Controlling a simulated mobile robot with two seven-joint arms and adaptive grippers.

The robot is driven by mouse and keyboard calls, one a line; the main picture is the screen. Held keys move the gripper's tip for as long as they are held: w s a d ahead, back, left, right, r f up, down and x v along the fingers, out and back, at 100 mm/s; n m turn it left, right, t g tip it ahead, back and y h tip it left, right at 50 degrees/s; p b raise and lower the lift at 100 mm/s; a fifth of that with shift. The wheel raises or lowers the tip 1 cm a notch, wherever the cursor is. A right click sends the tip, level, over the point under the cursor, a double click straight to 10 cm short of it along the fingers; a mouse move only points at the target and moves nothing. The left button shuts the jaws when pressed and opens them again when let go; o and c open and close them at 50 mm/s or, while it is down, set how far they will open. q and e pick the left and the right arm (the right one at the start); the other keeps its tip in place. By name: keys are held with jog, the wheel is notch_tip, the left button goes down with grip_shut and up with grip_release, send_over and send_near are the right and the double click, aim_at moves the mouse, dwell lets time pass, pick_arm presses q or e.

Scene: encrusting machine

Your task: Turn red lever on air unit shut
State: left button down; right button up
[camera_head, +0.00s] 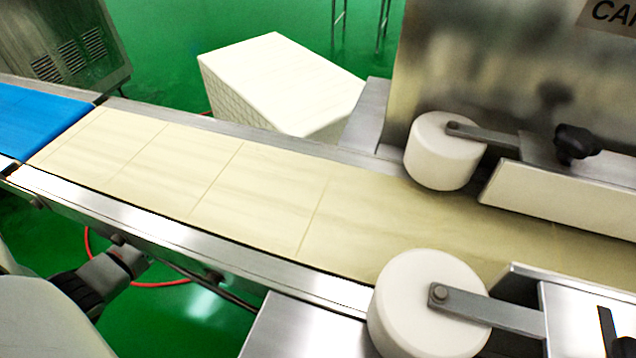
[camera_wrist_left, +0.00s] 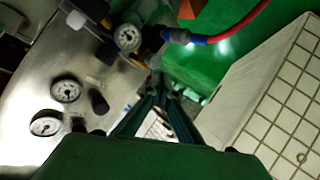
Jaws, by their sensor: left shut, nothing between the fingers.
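The air unit shows in the left wrist view as a round gauge (camera_wrist_left: 127,38) with dark fittings at the top. A blue fitting (camera_wrist_left: 176,36) with a red hose (camera_wrist_left: 245,24) joins it on the right. An orange-red piece (camera_wrist_left: 191,8) is cut off by the top edge; I cannot tell whether it is the red lever. My left gripper (camera_wrist_left: 158,97) is shut and empty, below the gauge in the picture and apart from it. In the head view part of my left arm is at lower left, beside the conveyor. My right gripper is in neither view.
A conveyor with a cream belt (camera_head: 265,190) and steel side rails crosses the head view. Two white rollers (camera_head: 443,152) (camera_head: 425,305) flank it. A white tiled block (camera_head: 280,80) stands behind. In the wrist view, two more gauges (camera_wrist_left: 66,90) (camera_wrist_left: 46,123) sit on a steel panel.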

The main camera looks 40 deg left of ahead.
pick_arm(q)
jog(key=s+f+m+g+y+p, duration=0.1)
jog(key=s+f+m+y+p, duration=0.2)
jog(key=s+f+m+y, duration=0.35)
jog(key=s+d+r+m+t+y+p, duration=0.15)
jog(key=d+r+m+t+y, duration=0.25)
jog(key=d+r+m+t, duration=0.45)
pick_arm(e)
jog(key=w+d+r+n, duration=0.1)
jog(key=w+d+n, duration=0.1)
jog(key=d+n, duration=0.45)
pick_arm(q)
jog(key=w+a+n+g+b, duration=0.1)
jog(key=w+g+b, duration=0.1)
jog(key=w, duration=1.1)
jog(key=shift+w+r, duration=0.2)
jog(key=shift+w, duration=0.2)
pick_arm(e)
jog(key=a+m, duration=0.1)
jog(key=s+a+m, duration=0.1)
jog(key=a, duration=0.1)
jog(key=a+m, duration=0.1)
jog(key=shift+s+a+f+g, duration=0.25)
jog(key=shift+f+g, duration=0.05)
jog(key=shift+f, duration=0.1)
pick_arm(q)
jog(key=shift+w+a, duration=0.15)
jog(key=shift+w, duration=0.15)
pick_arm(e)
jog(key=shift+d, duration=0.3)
